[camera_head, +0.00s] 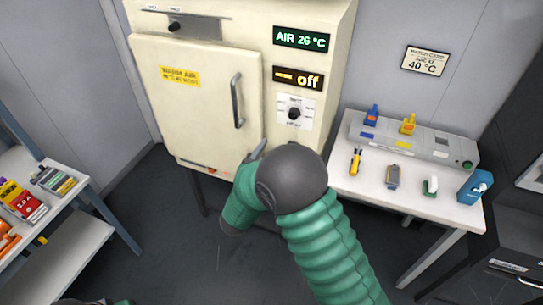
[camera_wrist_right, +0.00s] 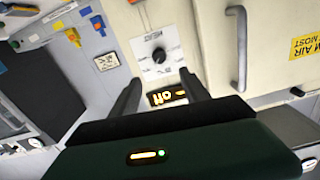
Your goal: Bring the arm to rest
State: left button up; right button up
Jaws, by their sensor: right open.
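My right arm, in green sleeves with a dark round joint, reaches up the middle of the head view. Its gripper (camera_head: 257,151) is mostly hidden behind the arm; a grey finger shows in front of the lower right part of the cream cabinet (camera_head: 345,20). In the right wrist view the two dark fingers (camera_wrist_right: 160,78) stand apart with nothing between them. Beyond them are the cabinet's dial (camera_wrist_right: 158,56) and lit "off" display (camera_wrist_right: 166,96). My left gripper does not show.
The cabinet door (camera_head: 195,115) looks closed, with a vertical handle (camera_head: 237,100). A white table (camera_head: 440,205) at right holds a grey device (camera_head: 395,138), several tools and a blue box (camera_head: 475,187). A shelf (camera_head: 75,245) with boxes stands at left. Dark floor lies between.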

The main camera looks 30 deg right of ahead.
jog(key=shift+v, duration=0.8)
jog(key=s+a+f+n+g+y, duration=0.25)
jog(key=a+f+n+y, duration=0.4)
jog(key=a+y, duration=0.45)
jog(key=s+d+f+n+g+y, duration=0.1)
jog(key=s+f+n+g, duration=0.1)
jog(key=s, duration=0.7)
jog(key=s+d+f+n+g+y, duration=0.1)
jog(key=s+g, duration=0.3)
jog(key=s, duration=0.6)
jog(key=shift+d+f+n+g+y, duration=0.2)
jog(key=shift+f+n+g+y, duration=0.15)
jog(key=shift+f+n, duration=0.45)
